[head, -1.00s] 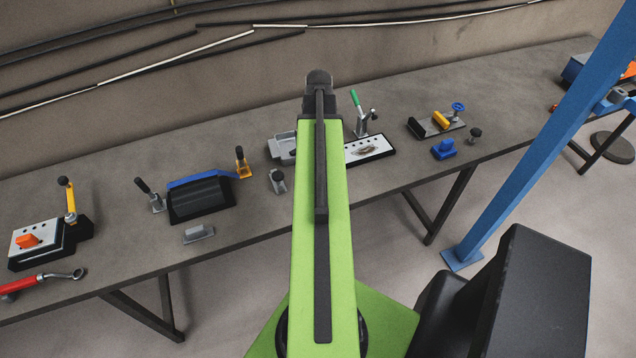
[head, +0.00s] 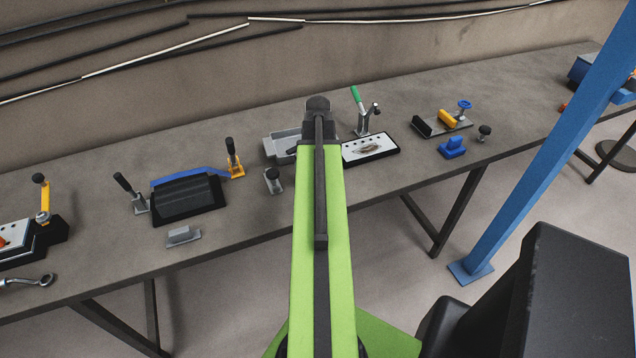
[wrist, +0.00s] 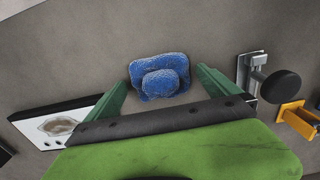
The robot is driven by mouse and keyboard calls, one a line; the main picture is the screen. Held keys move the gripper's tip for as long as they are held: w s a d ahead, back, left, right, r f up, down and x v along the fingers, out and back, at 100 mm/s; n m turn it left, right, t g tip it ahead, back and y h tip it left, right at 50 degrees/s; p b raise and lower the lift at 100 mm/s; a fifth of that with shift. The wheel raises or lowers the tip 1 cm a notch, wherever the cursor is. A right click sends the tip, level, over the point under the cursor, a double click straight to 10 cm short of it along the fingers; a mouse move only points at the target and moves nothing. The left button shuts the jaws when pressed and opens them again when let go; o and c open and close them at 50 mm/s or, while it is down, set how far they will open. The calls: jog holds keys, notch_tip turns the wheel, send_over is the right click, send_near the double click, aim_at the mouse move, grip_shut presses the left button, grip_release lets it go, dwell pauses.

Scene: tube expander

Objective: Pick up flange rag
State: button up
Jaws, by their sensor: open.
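The flange rag appears to be the blue, rough-textured cloth (wrist: 160,77) lying on the grey tabletop in the wrist view. It looks folded, with a smaller lump on top. My gripper (wrist: 161,88) is open, with one green finger on each side of the rag. The fingers look apart from the cloth; I cannot tell how high they are above the table. In the head view I do not see this rag; my green arm covers that part of the bench, and my gripper's fingers are hidden too.
A white plate with a stain (head: 370,148) lies to the right of my arm. A black-knobbed clamp (head: 273,180) and an orange-based clamp (head: 235,162) stand to the left. A grey tray (head: 280,146) is behind. A separate blue block (head: 452,148) sits further right.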

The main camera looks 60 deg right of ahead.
jog(key=shift+r, duration=0.1)
jog(key=c, duration=1.3)
notch_tip(320, 180, up, 5)
jog(key=p, duration=0.5)
jog(key=s+r+p, duration=0.2)
jog(key=s, duration=0.2)
jog(key=s+r+p, duration=0.2)
jog(key=s, duration=0.1)
jog(key=s+r+p, duration=0.2)
jog(key=s, duration=0.2)
jog(key=shift+s, duration=0.35)
